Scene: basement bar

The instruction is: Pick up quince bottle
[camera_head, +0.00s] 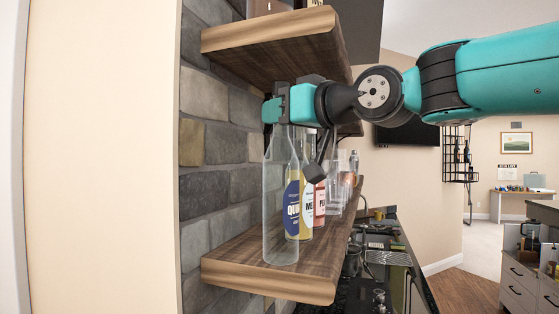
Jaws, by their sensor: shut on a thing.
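The quince bottle (276,205) is tall, clear glass, with a blue label reading "QU" turned to the right. It is upright at the near end of the lower wooden shelf (232,268). My gripper (276,110) is shut on the top of its neck, coming in from the right. The bottle's base is at the shelf surface; I cannot tell whether it touches or is slightly raised. The bottle's mouth is hidden by the gripper.
An upper shelf (270,45) is just above my gripper. A stone wall (205,190) is on the left. A dark counter (395,265) lies lower right.

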